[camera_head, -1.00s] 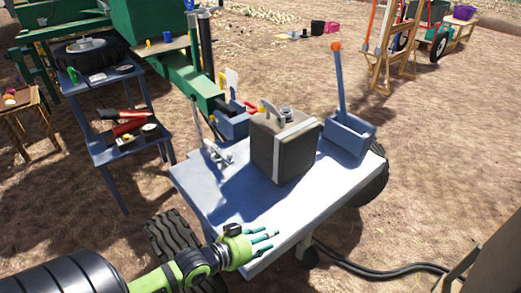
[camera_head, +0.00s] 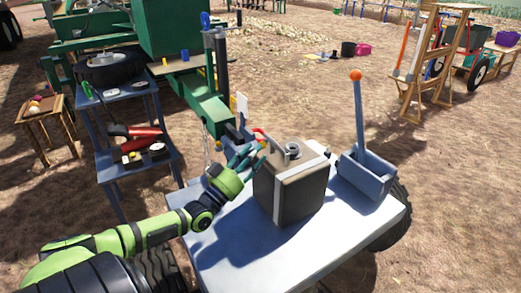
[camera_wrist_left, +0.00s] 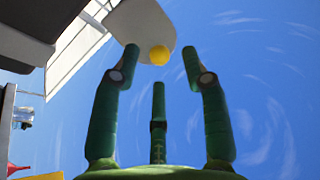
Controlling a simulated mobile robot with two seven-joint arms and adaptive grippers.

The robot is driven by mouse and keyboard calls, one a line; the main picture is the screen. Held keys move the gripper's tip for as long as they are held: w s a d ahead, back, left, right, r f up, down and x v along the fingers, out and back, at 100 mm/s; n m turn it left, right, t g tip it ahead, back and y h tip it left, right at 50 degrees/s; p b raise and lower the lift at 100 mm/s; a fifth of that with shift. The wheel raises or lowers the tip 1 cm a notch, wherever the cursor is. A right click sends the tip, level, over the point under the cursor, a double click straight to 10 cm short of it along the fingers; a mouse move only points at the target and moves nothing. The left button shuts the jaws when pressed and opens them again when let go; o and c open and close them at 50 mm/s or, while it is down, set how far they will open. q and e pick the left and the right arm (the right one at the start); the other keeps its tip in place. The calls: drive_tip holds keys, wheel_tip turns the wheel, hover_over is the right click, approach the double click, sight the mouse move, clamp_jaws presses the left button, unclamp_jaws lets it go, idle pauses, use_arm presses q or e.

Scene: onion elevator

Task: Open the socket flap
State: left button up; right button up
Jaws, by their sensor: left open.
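My left gripper (camera_head: 248,156) has its green fingers spread and empty. In the head view it is above the back left part of the blue-grey table (camera_head: 228,256), left of the dark canister (camera_head: 290,191). In the left wrist view the open fingers (camera_wrist_left: 158,85) point up toward a pale rounded plate (camera_wrist_left: 133,24) with a yellow ball (camera_wrist_left: 158,55) in front of its lower edge. I cannot tell for sure whether this plate is the socket flap. No finger visibly touches the ball. A white upright panel (camera_head: 242,104) stands beyond the gripper. My right gripper is not in view.
A blue-grey box with an orange-topped lever (camera_head: 365,176) stands right of the canister. A blue shelf stand (camera_head: 132,172) with tools is at left. Green machinery (camera_head: 165,55) is behind. The table's front part is clear.

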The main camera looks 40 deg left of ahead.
sight(262, 143)
use_arm(q)
drive_tip(key=shift+x, duration=1.35)
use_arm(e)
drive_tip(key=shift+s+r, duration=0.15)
use_arm(q)
clamp_jaws()
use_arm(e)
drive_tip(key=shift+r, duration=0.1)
use_arm(q)
drive_tip(key=r+g+p, duration=0.1)
drive_tip(key=p, duration=0.3)
drive_tip(key=shift+w+r, duration=0.1)
drive_tip(key=shift+w, duration=0.1)
drive_tip(key=shift+r+g+p, duration=0.15)
drive_tip(key=shift+g+p, duration=0.15)
drive_tip(key=shift+p, duration=0.4)
drive_tip(key=p, duration=0.2)
drive_tip(key=g+p, duration=0.1)
drive_tip(key=shift+w+d+r+m+p, duration=0.15)
drive_tip(key=shift+w+r+m+p, duration=0.1)
drive_tip(key=shift+m+p, duration=0.15)
drive_tip(key=shift+f, duration=0.15)
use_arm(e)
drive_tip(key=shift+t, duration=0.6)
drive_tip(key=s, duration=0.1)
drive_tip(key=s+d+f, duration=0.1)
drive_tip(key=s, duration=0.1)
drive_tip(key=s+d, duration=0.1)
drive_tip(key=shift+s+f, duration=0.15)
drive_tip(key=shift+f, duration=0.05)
